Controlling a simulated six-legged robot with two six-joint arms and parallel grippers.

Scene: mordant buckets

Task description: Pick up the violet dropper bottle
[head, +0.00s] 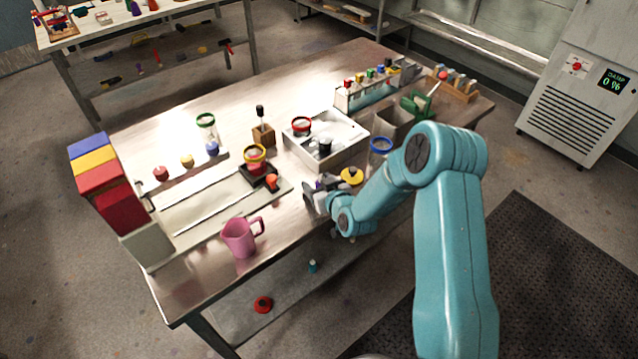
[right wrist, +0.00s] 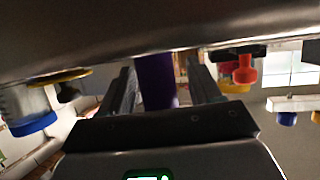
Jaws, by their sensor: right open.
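The violet dropper bottle (right wrist: 155,82) shows in the right wrist view as a dark violet upright shape between my two finger bars. In the head view only a small violet part (head: 318,185) shows beside my right gripper (head: 312,197), near the table's front edge. My right gripper (right wrist: 160,88) is open around the bottle, with a gap visible towards the right finger. Contact on the left side cannot be told. Much of the bottle is hidden in the head view. My left gripper is not in view.
A yellow-lidded item (head: 351,175) and a blue-rimmed jar (head: 381,146) stand close by on the right. A white tray (head: 340,152) lies behind.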

